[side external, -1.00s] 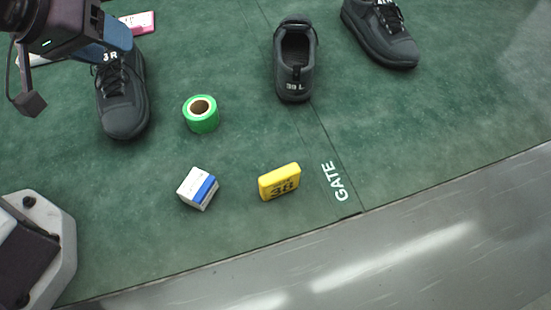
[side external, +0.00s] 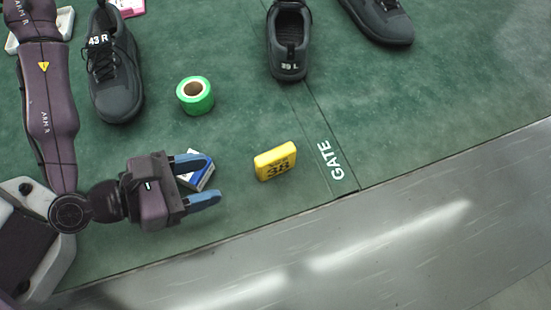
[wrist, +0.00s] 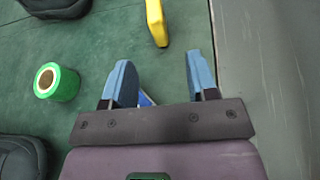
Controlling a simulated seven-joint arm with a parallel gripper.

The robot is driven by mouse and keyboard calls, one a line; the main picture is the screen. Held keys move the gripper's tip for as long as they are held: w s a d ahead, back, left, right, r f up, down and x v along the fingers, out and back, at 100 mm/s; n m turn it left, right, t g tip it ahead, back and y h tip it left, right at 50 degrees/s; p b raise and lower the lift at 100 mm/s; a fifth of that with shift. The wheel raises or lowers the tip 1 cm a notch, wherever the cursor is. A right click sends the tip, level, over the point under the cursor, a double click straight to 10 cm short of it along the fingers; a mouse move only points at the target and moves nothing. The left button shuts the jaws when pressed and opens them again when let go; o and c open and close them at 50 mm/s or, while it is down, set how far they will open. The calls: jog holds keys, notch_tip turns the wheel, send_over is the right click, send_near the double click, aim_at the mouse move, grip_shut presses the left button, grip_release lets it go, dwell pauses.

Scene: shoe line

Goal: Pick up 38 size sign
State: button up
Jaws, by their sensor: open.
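The yellow 38 size sign (side external: 276,161) stands on the green mat in the side view, its dark number facing the camera. It also shows at the top of the wrist view (wrist: 157,22), partly cut off by the frame edge. My gripper (side external: 206,180) is open and empty, to the left of the sign and a little nearer the mat's front edge. In the wrist view its two blue fingers (wrist: 160,72) are spread apart, with the sign ahead of them and clear of them.
A white and blue box (side external: 199,171) is partly hidden by my gripper. A green tape roll (side external: 195,95) lies behind it. Dark shoes (side external: 115,75), (side external: 288,45) and (side external: 380,18) stand farther back. The grey metal strip (side external: 400,240) runs along the mat's front. Mat around the sign is clear.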

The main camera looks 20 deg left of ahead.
aim_at(256, 167)
jog(key=shift+d+f+n, duration=0.1)
jog(key=shift+n, duration=0.2)
jog(key=x, duration=0.6)
jog(key=shift+w+d, duration=0.1)
jog(key=shift+w, duration=0.15)
jog(key=shift+a+f+x, duration=0.15)
jog(key=shift+x, duration=1.4)
jog(key=shift+a+f+x, duration=0.15)
jog(key=shift+x, duration=1.4)
jog(key=shift+c, duration=0.2)
grip_shut()
